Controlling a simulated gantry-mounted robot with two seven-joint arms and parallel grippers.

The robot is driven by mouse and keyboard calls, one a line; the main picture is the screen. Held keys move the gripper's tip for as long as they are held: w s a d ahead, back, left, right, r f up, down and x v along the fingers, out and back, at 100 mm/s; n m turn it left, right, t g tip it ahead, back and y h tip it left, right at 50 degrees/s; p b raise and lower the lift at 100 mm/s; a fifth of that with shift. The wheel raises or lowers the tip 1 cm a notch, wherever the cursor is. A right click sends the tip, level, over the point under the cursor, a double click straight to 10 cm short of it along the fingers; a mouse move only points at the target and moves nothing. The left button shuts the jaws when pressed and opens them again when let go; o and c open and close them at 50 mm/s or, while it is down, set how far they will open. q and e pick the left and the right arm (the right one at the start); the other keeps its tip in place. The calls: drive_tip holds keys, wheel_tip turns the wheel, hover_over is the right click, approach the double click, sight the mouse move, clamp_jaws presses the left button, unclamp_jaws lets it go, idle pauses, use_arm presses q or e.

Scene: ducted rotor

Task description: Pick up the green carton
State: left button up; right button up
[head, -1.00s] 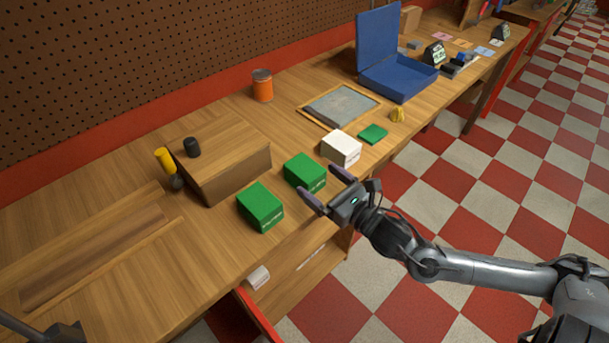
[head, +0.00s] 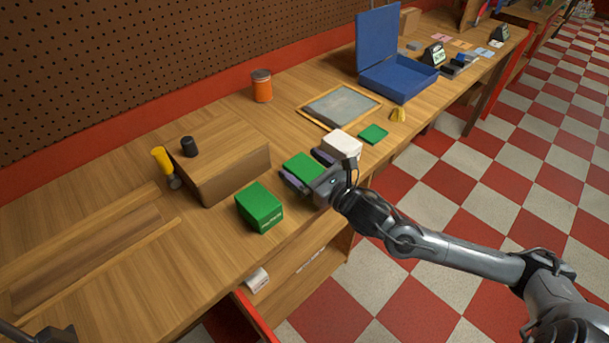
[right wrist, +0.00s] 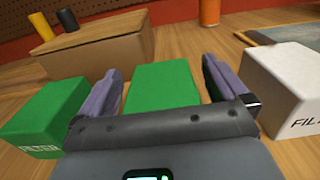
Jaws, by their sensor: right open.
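A green carton (head: 302,166) stands on the wooden bench, and my right gripper (head: 303,168) is open around it. In the right wrist view this carton (right wrist: 162,84) lies between the two spread fingers (right wrist: 162,85), with a small gap visible on each side. A second green carton (head: 260,206) stands to the left, outside the fingers; it also shows in the right wrist view (right wrist: 45,117), marked FILTER. A flat green piece (head: 373,134) lies farther right. At the lower left edge of the head view a dark part of my left arm shows, but its fingers cannot be made out.
A white carton (head: 342,145) stands close to the right finger. A grey-topped framed board (head: 340,106), an orange can (head: 262,86) and an open blue case (head: 398,78) are farther back.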

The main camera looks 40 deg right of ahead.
drive_tip(key=c, duration=1.2)
